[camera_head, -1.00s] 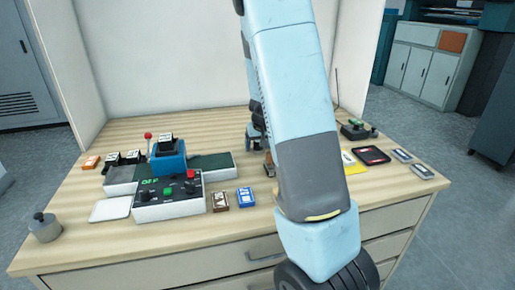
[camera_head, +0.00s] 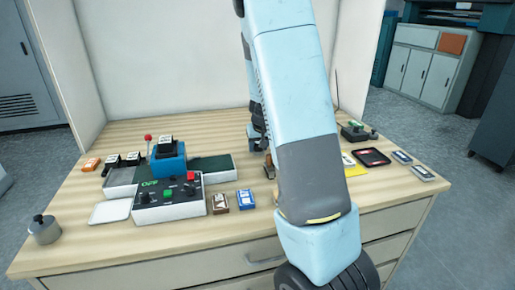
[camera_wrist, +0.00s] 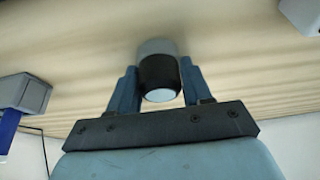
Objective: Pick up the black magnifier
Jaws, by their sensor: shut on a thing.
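The black magnifier (camera_wrist: 158,74) shows in the wrist view as a short cylinder with a black band, a grey upper part and a pale round end facing the camera. My gripper (camera_wrist: 158,80) is shut on it, with one blue finger on each side. The wooden tabletop lies behind it in this view; I cannot tell whether the magnifier touches it. In the head view my arm hides the magnifier and most of the gripper.
On the wooden table (camera_head: 120,250), a control box (camera_head: 168,203) and blue stand (camera_head: 168,165) are left of my arm. A black tray (camera_head: 371,156) and small boxes lie right. A grey weighted knob (camera_head: 43,230) is at the front left corner.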

